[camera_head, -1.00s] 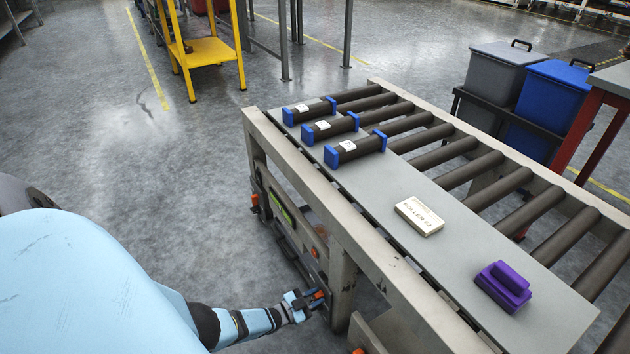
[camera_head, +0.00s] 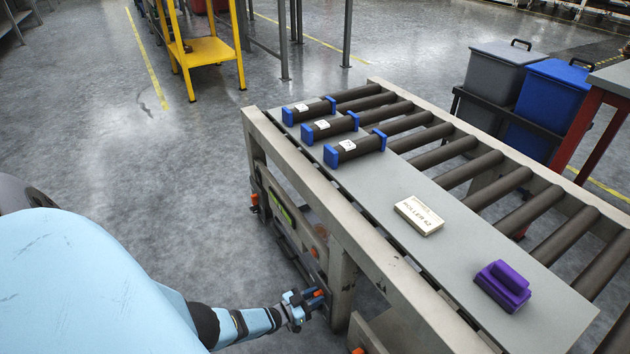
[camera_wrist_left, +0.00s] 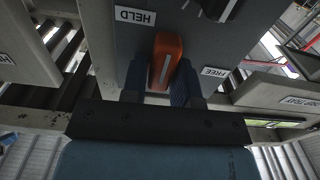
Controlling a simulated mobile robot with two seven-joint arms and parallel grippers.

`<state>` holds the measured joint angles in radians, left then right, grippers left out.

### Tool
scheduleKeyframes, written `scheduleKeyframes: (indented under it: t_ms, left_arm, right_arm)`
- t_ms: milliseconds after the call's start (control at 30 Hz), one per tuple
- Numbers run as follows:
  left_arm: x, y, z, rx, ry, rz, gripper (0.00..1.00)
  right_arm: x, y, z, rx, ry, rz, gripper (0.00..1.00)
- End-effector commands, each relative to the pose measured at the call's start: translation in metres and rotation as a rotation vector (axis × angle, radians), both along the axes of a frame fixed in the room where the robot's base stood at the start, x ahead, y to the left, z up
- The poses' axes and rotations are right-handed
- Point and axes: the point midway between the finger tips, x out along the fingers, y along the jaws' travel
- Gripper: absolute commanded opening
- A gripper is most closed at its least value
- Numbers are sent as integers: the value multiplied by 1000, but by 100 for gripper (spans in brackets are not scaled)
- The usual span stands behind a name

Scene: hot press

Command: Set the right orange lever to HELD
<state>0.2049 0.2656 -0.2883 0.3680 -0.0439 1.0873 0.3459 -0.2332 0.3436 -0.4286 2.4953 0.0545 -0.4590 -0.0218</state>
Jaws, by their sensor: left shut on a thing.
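In the left wrist view an orange lever (camera_wrist_left: 166,60) with a pale stripe sits between the fingers of my left gripper (camera_wrist_left: 160,72), which is shut on it. A HELD label (camera_wrist_left: 135,17) is beside the lever's far end on the left, upside down in this view. A FREE label (camera_wrist_left: 214,72) is to the right. The lever is slightly tilted between the labels; its exact setting is unclear. In the head view my left gripper (camera_head: 310,299) is low at the conveyor's near side, at the orange lever (camera_head: 319,293). My right gripper is out of view.
The roller conveyor (camera_head: 320,212) carries several blue-ended rollers (camera_head: 354,148), a cream block (camera_head: 419,215) and a purple block (camera_head: 502,285). Its frame and leg (camera_head: 341,285) are close to my left gripper. Open floor (camera_head: 190,150) is on the left.

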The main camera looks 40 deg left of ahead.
Motion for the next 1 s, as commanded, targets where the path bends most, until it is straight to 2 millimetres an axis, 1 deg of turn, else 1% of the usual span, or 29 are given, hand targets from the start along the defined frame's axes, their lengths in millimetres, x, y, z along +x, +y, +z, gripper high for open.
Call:
scheduleKeyframes:
  t_ms: [133,167,200,233,500,633,767,1000]
  left_arm:
    - [-1,0,-1,1,2,0,4]
    - [-1,0,-1,1,2,0,32]
    - [-1,0,-1,1,2,0,41]
    - [-1,0,-1,1,2,0,47]
    - [-1,0,0,1,1,0,47]
    - [-9,3,1,2,2,0,47]
    - [-31,9,2,2,4,0,47]
    - [-85,24,2,2,4,0,47]
  right_arm:
    - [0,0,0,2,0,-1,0]
    - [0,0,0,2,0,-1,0]
    - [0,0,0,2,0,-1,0]
    - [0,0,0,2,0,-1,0]
    - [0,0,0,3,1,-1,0]
    - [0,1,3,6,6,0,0]
    - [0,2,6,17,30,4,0]
    - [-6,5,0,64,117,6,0]
